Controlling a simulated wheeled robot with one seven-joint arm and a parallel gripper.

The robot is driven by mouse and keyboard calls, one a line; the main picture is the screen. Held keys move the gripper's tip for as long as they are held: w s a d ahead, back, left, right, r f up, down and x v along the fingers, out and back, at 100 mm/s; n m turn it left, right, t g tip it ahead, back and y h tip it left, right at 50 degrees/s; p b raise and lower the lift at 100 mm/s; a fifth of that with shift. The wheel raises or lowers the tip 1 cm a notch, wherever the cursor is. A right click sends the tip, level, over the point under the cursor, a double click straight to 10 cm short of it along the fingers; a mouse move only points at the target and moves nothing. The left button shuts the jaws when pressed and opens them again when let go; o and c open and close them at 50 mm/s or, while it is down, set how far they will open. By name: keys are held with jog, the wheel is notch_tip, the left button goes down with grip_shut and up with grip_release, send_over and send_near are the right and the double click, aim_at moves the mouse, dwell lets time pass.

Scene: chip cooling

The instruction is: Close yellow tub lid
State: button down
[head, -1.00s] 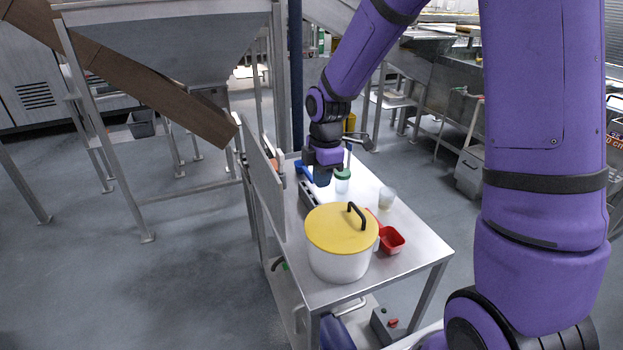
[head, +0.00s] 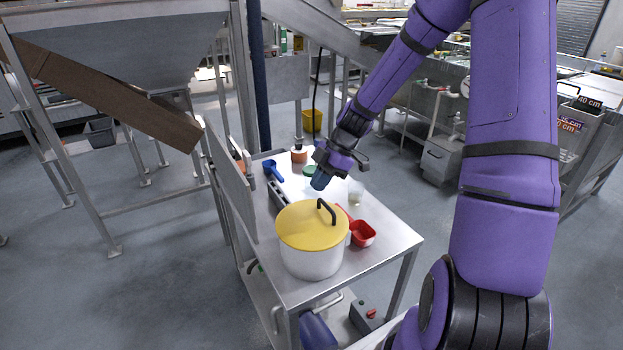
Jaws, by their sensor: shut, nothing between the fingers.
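The white tub (head: 312,263) stands upright on the front part of the metal table. Its yellow lid (head: 300,232) with a black handle (head: 326,211) lies on top and covers the opening. I cannot tell whether the lid is fully pressed down. My gripper (head: 319,182) is behind the tub, above the table, pointing down and tilted. It is apart from the lid. The fingers are small and dark in this view. They are shut and hold nothing.
A red scoop (head: 362,234) lies right of the tub, with a clear cup (head: 356,193) behind it. A blue scoop (head: 272,170), a green-lidded jar (head: 309,170) and an orange-white container (head: 299,155) are at the back. A metal panel (head: 231,185) borders the table's left side.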

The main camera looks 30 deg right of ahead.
aim_at(326, 204)
jog(key=d+f+y, duration=0.1)
jog(key=f, duration=0.1)
jog(key=d+f+y, duration=0.2)
jog(key=shift+d+f+y, duration=0.25)
jog(key=shift+y, duration=0.05)
jog(key=shift+d+f, duration=0.25)
jog(key=shift+f, duration=0.25)
jog(key=shift+d+f, duration=0.25)
jog(key=shift+f, duration=0.25)
